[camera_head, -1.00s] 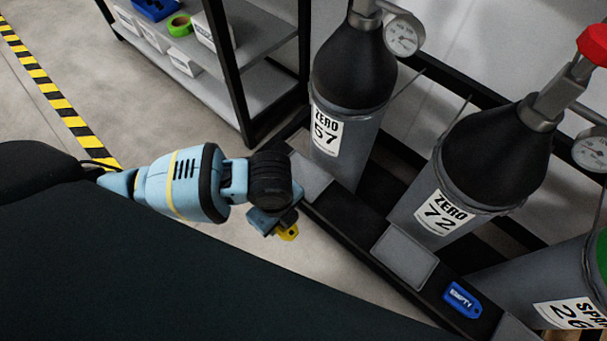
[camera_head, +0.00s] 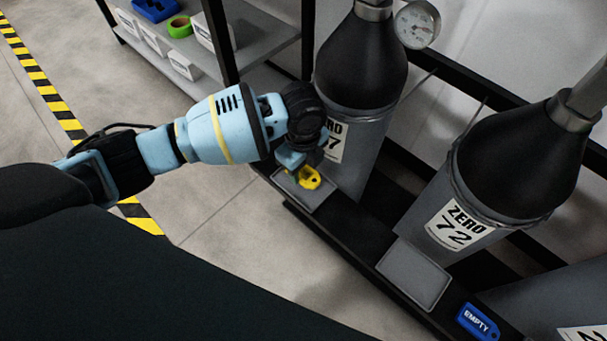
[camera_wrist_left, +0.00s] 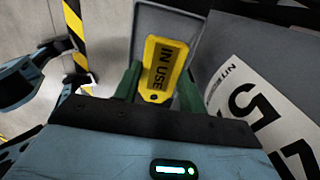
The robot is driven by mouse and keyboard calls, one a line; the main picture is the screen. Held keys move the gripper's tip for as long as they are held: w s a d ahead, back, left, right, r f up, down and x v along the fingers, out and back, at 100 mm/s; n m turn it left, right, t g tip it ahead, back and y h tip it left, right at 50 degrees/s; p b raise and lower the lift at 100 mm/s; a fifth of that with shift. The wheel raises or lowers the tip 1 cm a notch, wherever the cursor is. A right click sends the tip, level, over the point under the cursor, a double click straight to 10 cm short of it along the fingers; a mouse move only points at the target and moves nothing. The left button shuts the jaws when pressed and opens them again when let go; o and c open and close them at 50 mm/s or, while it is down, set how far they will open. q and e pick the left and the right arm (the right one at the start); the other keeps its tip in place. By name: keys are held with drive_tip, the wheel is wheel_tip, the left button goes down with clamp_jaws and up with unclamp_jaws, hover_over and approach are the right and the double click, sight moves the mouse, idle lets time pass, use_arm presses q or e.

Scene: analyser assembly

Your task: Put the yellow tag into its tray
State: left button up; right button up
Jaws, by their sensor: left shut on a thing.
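The yellow tag (camera_head: 309,178) is in my left gripper (camera_head: 298,165), which is shut on it. In the left wrist view the tag (camera_wrist_left: 163,66) reads "IN USE" and sits between the two green fingertips (camera_wrist_left: 157,88). The tag is over a grey tray (camera_head: 318,200) in front of the leftmost cylinder. The tray also shows behind the tag in the wrist view (camera_wrist_left: 190,22). I cannot tell whether the tag touches the tray.
The leftmost cylinder (camera_head: 360,75) stands close beside my gripper. A second cylinder (camera_head: 500,165) reads "ZERO 72", with an empty grey tray (camera_head: 413,275) before it. A blue "EMPTY" tag (camera_head: 478,321) lies on the dark rail further right. A shelf (camera_head: 265,40) stands behind.

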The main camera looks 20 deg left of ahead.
sight(302, 171)
use_arm(q)
drive_tip(key=shift+f+b, duration=0.85)
drive_tip(key=shift+f, duration=1)
drive_tip(key=shift+r, duration=0.1)
drive_tip(key=o, duration=0.7)
